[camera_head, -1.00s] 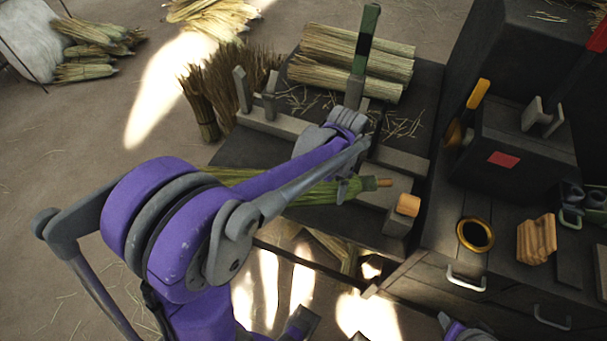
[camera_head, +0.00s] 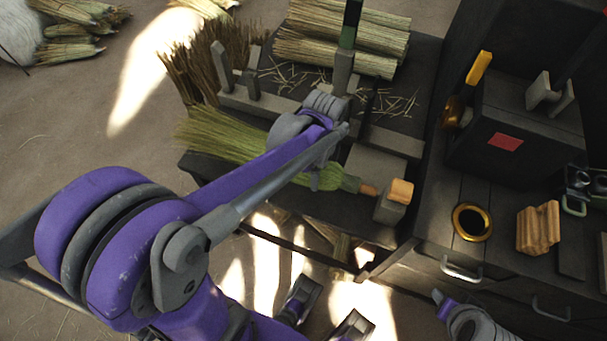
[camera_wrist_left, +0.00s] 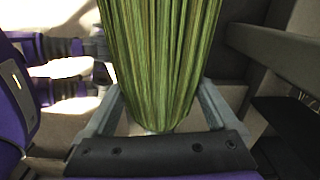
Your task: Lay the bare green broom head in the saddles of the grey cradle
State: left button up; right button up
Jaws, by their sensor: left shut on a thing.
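The green broom head (camera_head: 225,140) has its bristles fanned out to the left and a bound neck with a short wooden stub at the right. My left gripper (camera_head: 320,178) is shut on it near the neck. In the left wrist view the green bristles (camera_wrist_left: 160,55) fill the space between the two grey fingers. The grey cradle (camera_head: 275,115) stands on the dark table behind the broom head, with upright posts at left and right. The broom head is in front of the cradle, outside its saddles. What looks like part of my right arm shows at the bottom edge; its jaws are unclear.
Straw bundles (camera_head: 345,40) lie behind the cradle. A grey block with an orange piece (camera_head: 400,191) stands beside the wooden stub. The bench at right holds a brass ring (camera_head: 472,222) and a wooden block (camera_head: 538,228). Loose straw is scattered on the table.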

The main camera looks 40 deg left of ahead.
pick_arm(q)
jog(key=shift+f+b, duration=0.5)
jog(key=shift+f, duration=2.75)
jog(key=shift+f, duration=0.15)
jog(key=o, duration=1.4)
